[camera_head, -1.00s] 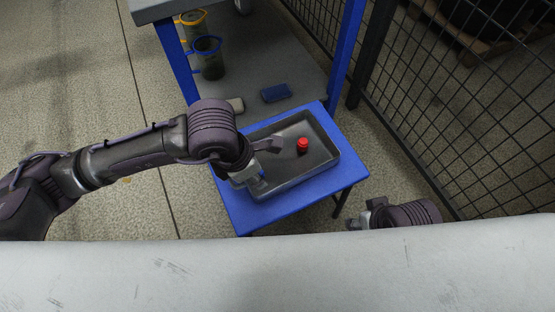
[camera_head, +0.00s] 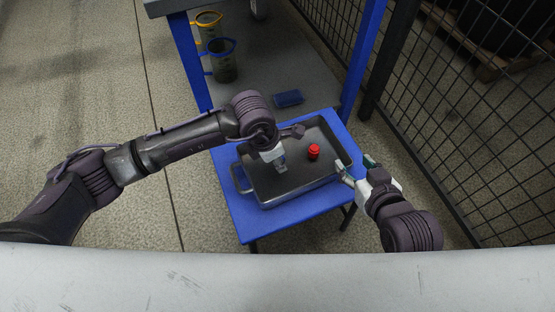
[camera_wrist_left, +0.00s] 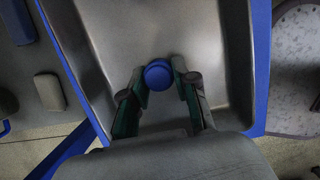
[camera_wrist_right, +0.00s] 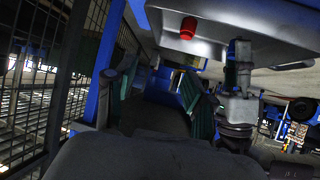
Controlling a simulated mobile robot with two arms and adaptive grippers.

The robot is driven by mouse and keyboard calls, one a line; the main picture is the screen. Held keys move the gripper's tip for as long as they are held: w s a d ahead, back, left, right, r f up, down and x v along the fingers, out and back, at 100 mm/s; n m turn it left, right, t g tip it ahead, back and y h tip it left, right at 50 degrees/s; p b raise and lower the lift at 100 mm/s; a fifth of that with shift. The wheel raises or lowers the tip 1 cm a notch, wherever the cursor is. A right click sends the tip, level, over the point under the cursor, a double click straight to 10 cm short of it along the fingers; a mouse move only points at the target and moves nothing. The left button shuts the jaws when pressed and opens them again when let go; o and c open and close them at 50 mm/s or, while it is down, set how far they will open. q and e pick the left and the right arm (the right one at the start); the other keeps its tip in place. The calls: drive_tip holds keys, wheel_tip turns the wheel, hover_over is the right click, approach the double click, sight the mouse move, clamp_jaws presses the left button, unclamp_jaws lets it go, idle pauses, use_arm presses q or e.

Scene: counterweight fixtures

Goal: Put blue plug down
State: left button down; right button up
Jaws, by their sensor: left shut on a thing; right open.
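The blue plug (camera_wrist_left: 158,74) shows as a round blue cap between the fingertips of my left gripper (camera_wrist_left: 162,80) in the left wrist view. In the head view this gripper (camera_head: 281,167) is over the left part of the grey tray (camera_head: 300,180); the plug is not clearly visible there. I cannot tell whether the plug touches the tray floor. A red plug (camera_head: 314,152) stands in the tray to the right of my left gripper. My right gripper (camera_head: 354,167) is open and empty at the tray's right edge.
The tray stands on a small blue table (camera_head: 240,208). Behind it, a shelf holds a blue block (camera_head: 288,98) and jugs with a blue rim (camera_head: 223,60) and a yellow rim (camera_head: 208,20). A wire fence (camera_head: 460,120) runs along the right.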

use_arm(q)
drive_tip(key=shift+f, duration=0.15)
use_arm(e)
drive_tip(key=shift+w+a+r, duration=0.1)
drive_tip(key=shift+w+r, duration=0.1)
use_arm(q)
drive_tip(key=shift+f+b, duration=0.3)
drive_tip(key=shift+f, duration=0.2)
use_arm(e)
drive_tip(key=shift+w+a+r+t+y, duration=0.15)
drive_tip(key=shift+w+r+t, duration=0.25)
drive_tip(key=shift+r, duration=0.2)
drive_tip(key=shift+w+a+r+t+y, duration=0.1)
drive_tip(key=shift+w+a+r+t, duration=0.15)
drive_tip(key=shift+r+t, duration=0.25)
drive_tip(key=shift+w+a+r+t+y, duration=0.15)
drive_tip(key=shift+w+r+t, duration=0.25)
drive_tip(key=shift+r, duration=0.25)
drive_tip(key=shift+r, duration=0.1)
use_arm(q)
drive_tip(key=c, duration=0.9)
unclamp_jaws()
